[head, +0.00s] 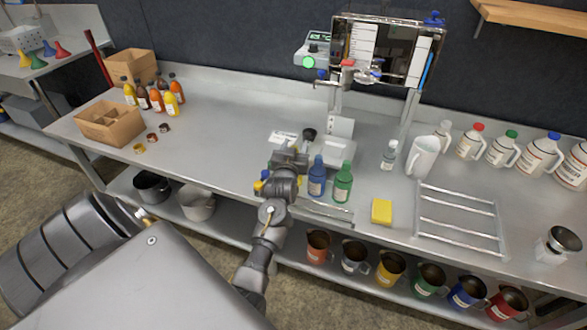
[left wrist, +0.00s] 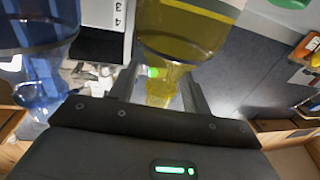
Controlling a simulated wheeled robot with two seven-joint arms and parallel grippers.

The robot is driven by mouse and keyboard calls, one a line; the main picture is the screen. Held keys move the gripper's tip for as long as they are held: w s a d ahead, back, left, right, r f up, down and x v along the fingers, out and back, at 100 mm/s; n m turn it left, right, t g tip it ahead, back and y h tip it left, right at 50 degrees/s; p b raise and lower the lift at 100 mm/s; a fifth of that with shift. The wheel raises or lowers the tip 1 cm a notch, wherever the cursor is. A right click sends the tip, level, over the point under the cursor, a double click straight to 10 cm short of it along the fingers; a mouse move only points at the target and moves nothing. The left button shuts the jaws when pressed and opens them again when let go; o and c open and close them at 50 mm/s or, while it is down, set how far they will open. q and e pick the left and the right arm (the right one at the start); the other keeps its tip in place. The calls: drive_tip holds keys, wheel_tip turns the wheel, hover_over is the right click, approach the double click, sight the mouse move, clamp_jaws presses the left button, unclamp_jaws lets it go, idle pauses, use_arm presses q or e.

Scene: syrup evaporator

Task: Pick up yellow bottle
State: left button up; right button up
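The yellow bottle (left wrist: 185,28) fills the top middle of the left wrist view, with a pale label band and a narrower neck. In the head view it is mostly hidden behind my left arm; only small yellow patches show there. My left gripper (left wrist: 161,72) has its two fingers on either side of the neck. Room shows between each finger and the neck, so it looks open around the bottle. My right gripper is not in view.
A blue bottle (head: 317,177) stands close beside the gripper, with a green bottle (head: 343,182) to its right. A yellow sponge (head: 381,211) and a wire rack (head: 455,215) lie farther right. The counter left of the gripper (head: 215,145) is clear.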

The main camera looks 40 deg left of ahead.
use_arm(q)
clamp_jaws()
idle(0.3)
